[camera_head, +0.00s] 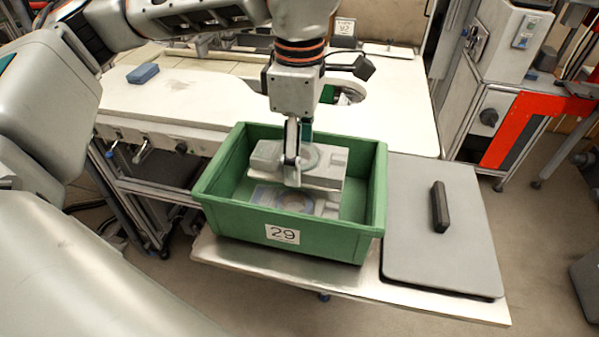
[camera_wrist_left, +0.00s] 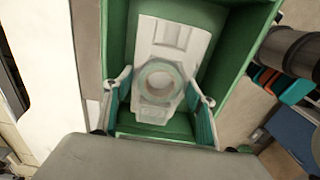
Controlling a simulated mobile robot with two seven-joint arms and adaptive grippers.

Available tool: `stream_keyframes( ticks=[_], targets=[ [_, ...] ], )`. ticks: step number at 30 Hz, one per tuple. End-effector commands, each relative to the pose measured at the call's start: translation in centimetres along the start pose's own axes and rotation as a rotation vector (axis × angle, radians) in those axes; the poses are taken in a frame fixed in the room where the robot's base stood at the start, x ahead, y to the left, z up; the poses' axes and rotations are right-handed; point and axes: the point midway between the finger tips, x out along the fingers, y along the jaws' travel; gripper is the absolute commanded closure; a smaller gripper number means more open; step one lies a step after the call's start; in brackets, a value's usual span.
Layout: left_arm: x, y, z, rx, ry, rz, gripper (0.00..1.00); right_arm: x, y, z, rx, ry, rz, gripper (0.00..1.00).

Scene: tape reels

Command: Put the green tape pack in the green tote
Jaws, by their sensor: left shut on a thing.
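The green tote (camera_head: 230,221), labelled 29, stands open on a shelf in the head view. My left gripper (camera_head: 298,165) points down into the tote opening. It is shut on a pale grey tape pack (camera_head: 325,175), which it holds about level with the tote's upper part. In the left wrist view the pack (camera_wrist_left: 172,33) lies between the fingers (camera_wrist_left: 160,100), and its round reel has a greenish tint. Below it, another pale pack with a bluish part (camera_head: 265,195) lies on the tote floor, partly hidden by the held pack. My right gripper is not in view.
A grey lid-like panel (camera_head: 420,255) with a black handle (camera_head: 440,207) lies right of the tote. The white worktable (camera_head: 200,95) behind carries a blue block (camera_head: 143,73). A grey machine (camera_head: 508,45) stands at the back right.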

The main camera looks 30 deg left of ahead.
Motion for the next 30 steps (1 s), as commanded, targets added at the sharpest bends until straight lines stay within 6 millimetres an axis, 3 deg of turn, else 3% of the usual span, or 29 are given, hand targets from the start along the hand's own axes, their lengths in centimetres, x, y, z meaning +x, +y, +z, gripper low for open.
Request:
stream_keyframes(
  ticks=[7,14,25,26,27,30],
  targets=[
    [1.7,0.0,0.0,0.001,0.000,-0.001,0.70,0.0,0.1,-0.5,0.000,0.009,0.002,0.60],
    [4.6,-0.1,0.0,0.001,0.000,-0.002,0.70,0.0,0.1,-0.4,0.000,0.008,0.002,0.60],
    [5.0,0.0,0.0,0.001,0.000,0.000,0.70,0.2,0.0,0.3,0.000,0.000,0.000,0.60],
    [5.0,0.0,0.0,0.001,0.000,0.000,0.36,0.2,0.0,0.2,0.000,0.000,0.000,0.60],
    [4.9,0.0,0.0,0.001,0.000,0.000,0.27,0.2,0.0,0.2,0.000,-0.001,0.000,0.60],
    [4.9,0.0,0.0,0.001,0.000,0.000,0.27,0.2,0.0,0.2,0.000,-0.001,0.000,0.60]
  ],
)
